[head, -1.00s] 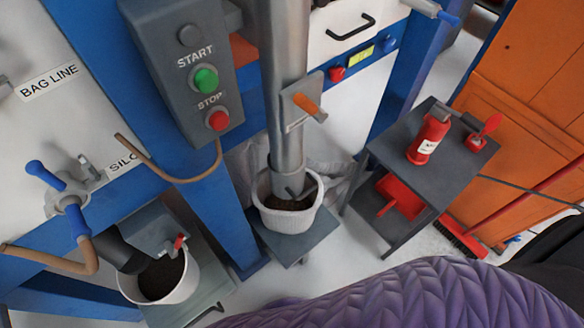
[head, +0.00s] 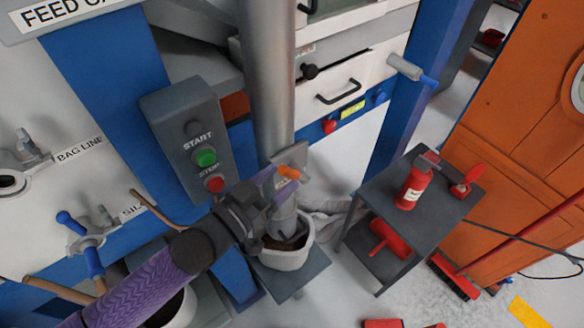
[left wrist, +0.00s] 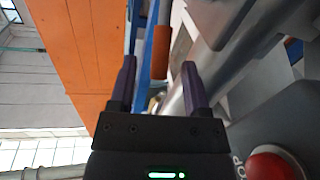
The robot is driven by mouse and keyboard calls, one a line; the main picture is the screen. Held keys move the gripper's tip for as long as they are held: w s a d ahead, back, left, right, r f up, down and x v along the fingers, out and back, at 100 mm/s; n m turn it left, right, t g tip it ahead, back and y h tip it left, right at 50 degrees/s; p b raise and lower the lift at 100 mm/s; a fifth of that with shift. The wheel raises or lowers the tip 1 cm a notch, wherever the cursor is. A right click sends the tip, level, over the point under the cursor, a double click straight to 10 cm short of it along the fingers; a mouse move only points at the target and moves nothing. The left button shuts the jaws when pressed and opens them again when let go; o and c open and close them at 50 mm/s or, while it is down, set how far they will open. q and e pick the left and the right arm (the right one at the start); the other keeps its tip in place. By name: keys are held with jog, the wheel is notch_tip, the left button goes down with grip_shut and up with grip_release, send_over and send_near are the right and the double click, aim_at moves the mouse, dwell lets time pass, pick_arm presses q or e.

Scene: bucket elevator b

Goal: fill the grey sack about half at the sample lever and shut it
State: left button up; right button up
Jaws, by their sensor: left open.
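The grey sack (head: 288,260) stands open under the steel pipe's spout, with dark material inside. My left gripper and arm hide part of its mouth. The sample lever (head: 288,173) has an orange handle and sits on the pipe above the sack. My left gripper (head: 275,187) is open beside the pipe, its fingers close to the orange handle. In the left wrist view, the orange handle (left wrist: 181,48) shows ahead between the spread fingers (left wrist: 160,66). I cannot tell whether they touch it. My right gripper is not in view.
A control box (head: 190,140) with green start and red stop buttons hangs left of the pipe. A second pale container (head: 178,312) at lower left is mostly behind my arm. A dark side table (head: 437,205) with red tools stands right.

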aim_at(288, 172)
pick_arm(q)
jog(key=shift+x, duration=1.5)
grip_shut()
